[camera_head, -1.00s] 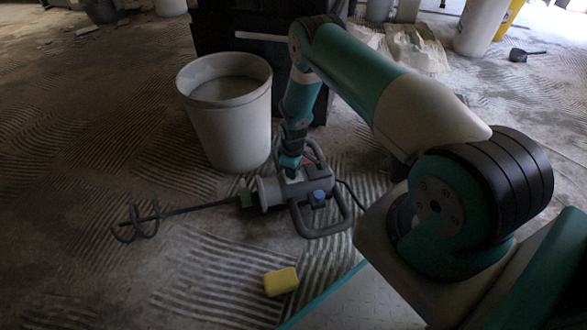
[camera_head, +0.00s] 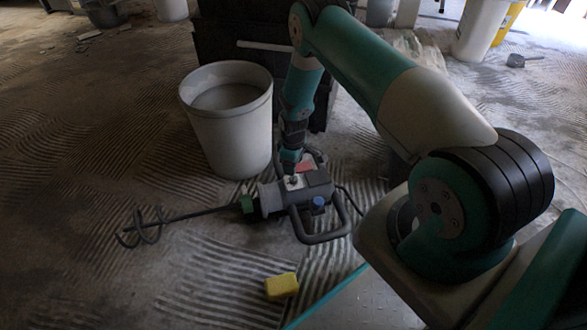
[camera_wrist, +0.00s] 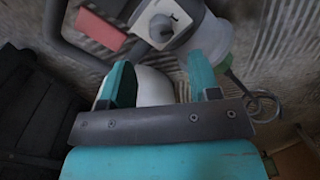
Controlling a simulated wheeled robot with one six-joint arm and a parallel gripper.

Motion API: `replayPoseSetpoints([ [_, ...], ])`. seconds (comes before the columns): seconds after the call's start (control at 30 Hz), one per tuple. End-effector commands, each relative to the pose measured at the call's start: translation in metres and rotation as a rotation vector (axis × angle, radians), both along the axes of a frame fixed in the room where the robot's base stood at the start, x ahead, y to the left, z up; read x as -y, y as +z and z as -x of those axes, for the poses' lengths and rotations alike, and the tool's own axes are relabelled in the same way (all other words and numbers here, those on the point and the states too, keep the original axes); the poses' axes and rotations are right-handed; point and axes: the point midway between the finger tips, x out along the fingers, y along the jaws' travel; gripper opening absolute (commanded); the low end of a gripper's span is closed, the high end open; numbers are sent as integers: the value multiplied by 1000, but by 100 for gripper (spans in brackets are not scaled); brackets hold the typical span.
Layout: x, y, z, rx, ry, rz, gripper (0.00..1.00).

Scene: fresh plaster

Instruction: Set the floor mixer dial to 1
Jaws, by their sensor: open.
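The floor mixer (camera_head: 318,190) lies on its side on the floor, with its spiral paddle (camera_head: 145,228) pointing left. A white plate (camera_head: 294,182) with a dial sits on its body. In the wrist view the grey dial knob (camera_wrist: 163,24) stands on this plate at the top, beside a red patch (camera_wrist: 100,30). The dial's marks are too small to read. My gripper (camera_head: 291,165) is just above the plate in the head view. In the wrist view my gripper (camera_wrist: 160,82) is open, its teal fingers apart and empty, with the knob beyond them.
A pale bucket (camera_head: 232,130) stands close behind and left of the mixer. A dark cabinet (camera_head: 225,40) is behind it. A yellow sponge (camera_head: 282,286) lies in front. A cord runs right from the mixer. The floor at left is mostly open.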

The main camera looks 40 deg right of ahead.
Motion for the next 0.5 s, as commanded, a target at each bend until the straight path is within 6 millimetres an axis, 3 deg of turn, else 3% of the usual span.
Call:
replayPoseSetpoints([
  [0.03, 0, 21, -1, 2, 0, 0, 56],
  [0.2, 0, 63, -1, 2, 0, 0, 56],
  [0.5, 0, 104, -1, 2, 1, 0, 56],
])
